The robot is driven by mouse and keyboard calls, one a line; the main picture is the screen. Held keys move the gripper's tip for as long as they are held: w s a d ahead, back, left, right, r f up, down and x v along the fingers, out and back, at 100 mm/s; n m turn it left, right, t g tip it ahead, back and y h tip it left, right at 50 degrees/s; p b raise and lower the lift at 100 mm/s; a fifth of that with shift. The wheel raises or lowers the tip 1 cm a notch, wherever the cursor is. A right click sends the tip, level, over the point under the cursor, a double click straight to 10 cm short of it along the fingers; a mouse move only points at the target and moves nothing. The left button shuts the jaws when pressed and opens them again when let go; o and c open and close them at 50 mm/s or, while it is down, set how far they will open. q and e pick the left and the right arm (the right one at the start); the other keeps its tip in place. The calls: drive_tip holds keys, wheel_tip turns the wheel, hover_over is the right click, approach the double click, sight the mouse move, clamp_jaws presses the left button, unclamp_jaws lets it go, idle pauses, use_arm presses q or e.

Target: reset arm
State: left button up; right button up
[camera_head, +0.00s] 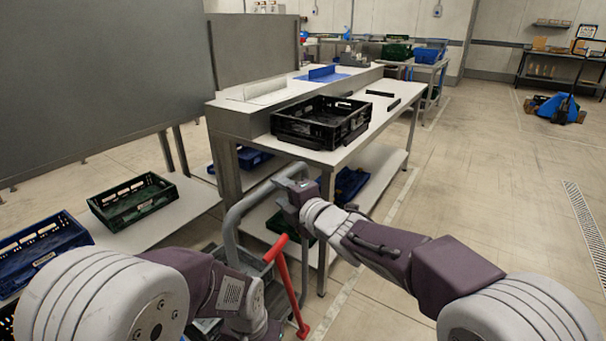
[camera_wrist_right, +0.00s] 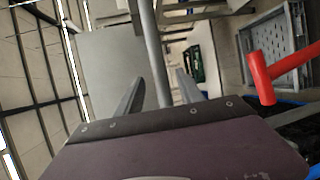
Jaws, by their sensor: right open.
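My right arm reaches in from the right in the head view. Its gripper (camera_head: 290,190) is in front of the conveyor table, beside the upper bend of a grey tube frame (camera_head: 232,226). In the right wrist view the two fingers (camera_wrist_right: 160,92) are spread apart with no object gripped. A grey tube (camera_wrist_right: 152,50) shows beyond and between them; I cannot tell whether it touches them. My left arm (camera_head: 200,280) is folded low at the left in the head view, and its fingers do not show.
A black crate (camera_head: 320,124) stands on the table. A green crate (camera_head: 131,200) and a blue crate (camera_head: 40,250) sit on the low shelf at left. A red T-shaped handle (camera_head: 288,285) stands close below the right gripper. Open floor (camera_head: 500,170) lies to the right.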

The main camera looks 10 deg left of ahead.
drive_tip(key=w+d+m+t+h, duration=0.25)
drive_tip(key=w+d, duration=0.25)
drive_tip(key=d, duration=0.8)
drive_tip(key=s+d+f+m+g+h, duration=0.1)
drive_tip(key=s+d+f+m+h, duration=0.1)
drive_tip(key=d+f+m+h, duration=0.5)
drive_tip(key=s+d+f+m+g+h, duration=0.1)
drive_tip(key=s+d+f+m+g, duration=0.25)
drive_tip(key=d, duration=0.75)
drive_tip(key=s+d+f+m+g+h, duration=0.1)
drive_tip(key=s+d+f+m+g, duration=0.25)
drive_tip(key=s+f+m, duration=0.65)
drive_tip(key=s+d+f+m+g, duration=0.2)
drive_tip(key=s+f+m+g, duration=0.4)
drive_tip(key=s, duration=0.7)
wheel_tip(320, 180, up, 30)
drive_tip(key=t+p, duration=0.1)
drive_tip(key=p, duration=2.9)
drive_tip(key=shift+w+r+t+p, duration=0.15)
drive_tip(key=shift+r+t+p, duration=0.05)
drive_tip(key=shift+t+p, duration=0.15)
